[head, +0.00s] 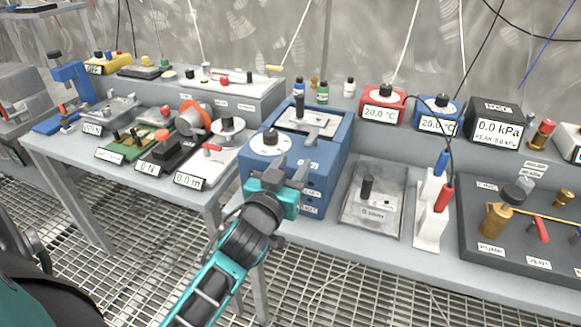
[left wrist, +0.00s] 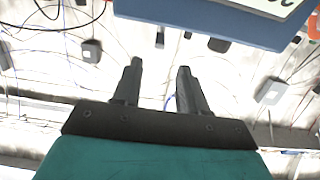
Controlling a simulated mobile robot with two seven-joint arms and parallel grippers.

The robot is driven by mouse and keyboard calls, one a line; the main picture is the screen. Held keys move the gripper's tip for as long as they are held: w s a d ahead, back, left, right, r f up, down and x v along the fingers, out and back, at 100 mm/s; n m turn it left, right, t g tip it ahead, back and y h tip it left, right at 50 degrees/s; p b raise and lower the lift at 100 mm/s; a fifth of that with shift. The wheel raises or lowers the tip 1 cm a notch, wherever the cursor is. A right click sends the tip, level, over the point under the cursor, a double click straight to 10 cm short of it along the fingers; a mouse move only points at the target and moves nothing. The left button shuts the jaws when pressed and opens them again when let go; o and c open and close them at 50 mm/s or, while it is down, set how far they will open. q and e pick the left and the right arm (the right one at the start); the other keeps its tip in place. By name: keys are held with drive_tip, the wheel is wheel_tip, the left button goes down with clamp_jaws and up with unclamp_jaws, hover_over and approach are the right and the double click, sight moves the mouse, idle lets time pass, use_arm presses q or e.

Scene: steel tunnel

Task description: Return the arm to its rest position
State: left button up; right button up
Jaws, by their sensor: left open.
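My left arm, teal and black, comes in from the bottom of the head view. Its gripper (head: 285,172) is in front of the blue box-shaped device (head: 317,185) with a round white dial on top. In the left wrist view the two dark fingers of the gripper (left wrist: 158,85) stand apart with nothing between them. The blue underside or side of a device (left wrist: 200,22) shows beyond the fingertips. Whether the gripper touches the blue device cannot be told. My right gripper is not in view.
A grey bench (head: 330,238) carries a clear-lidded box (head: 373,205), a white stand with red and blue handles (head: 431,215) and a dark pump panel (head: 480,250). Another table (head: 75,160) at left holds several instruments. Metal grating (head: 330,295) lies open in front.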

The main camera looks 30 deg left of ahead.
use_arm(q)
drive_tip(key=shift+f, duration=0.1)
idle(0.4)
drive_tip(key=s+d+f+m+g+h, duration=0.2)
drive_tip(key=s+d+f, duration=0.3)
drive_tip(key=f, duration=0.6)
drive_tip(key=s+d+f+m+g+h, duration=0.2)
drive_tip(key=s+d+f+g+h, duration=0.1)
drive_tip(key=s+f, duration=0.7)
drive_tip(key=shift+s+d+f+m+g, duration=0.35)
drive_tip(key=shift+d+f+g, duration=0.35)
drive_tip(key=shift+d+g, duration=0.35)
drive_tip(key=shift+d, duration=0.1)
